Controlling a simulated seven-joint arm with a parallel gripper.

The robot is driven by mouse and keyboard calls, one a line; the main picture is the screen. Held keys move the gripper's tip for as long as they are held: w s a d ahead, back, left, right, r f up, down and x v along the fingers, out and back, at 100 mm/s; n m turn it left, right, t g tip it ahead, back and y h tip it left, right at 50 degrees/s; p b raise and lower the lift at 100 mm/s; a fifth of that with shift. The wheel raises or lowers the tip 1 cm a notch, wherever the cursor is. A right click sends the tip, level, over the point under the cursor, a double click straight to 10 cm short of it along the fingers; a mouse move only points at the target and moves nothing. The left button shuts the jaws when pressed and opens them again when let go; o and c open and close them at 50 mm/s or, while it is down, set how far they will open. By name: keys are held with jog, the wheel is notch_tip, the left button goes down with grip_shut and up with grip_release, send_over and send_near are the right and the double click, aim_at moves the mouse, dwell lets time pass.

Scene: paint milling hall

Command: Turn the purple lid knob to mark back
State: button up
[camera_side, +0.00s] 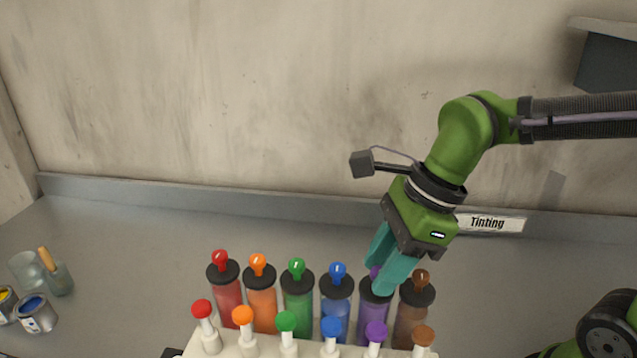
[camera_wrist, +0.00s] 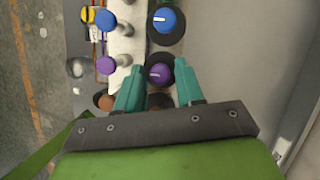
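The purple lid knob (camera_wrist: 160,73) sits on the dark lid of the purple canister (camera_side: 373,318), second from the right in the row. It carries a thin pale line that points roughly left in the wrist view. My gripper (camera_wrist: 159,67) has its two teal fingers apart, one on each side of the knob, with gaps visible. In the side view my gripper (camera_side: 379,276) reaches down over the purple canister, and its fingers hide most of the knob. I cannot make out any mark labelled back.
Blue (camera_side: 337,270) and brown (camera_side: 422,277) knobs flank the purple one closely. Green, orange and red canisters stand further left. A white block in front carries coloured handles, including a purple one (camera_side: 376,331). Paint cans (camera_side: 36,314) and glass jars stand far left. A "Tinting" sign (camera_side: 491,223) stands behind.

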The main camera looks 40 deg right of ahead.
grip_shut()
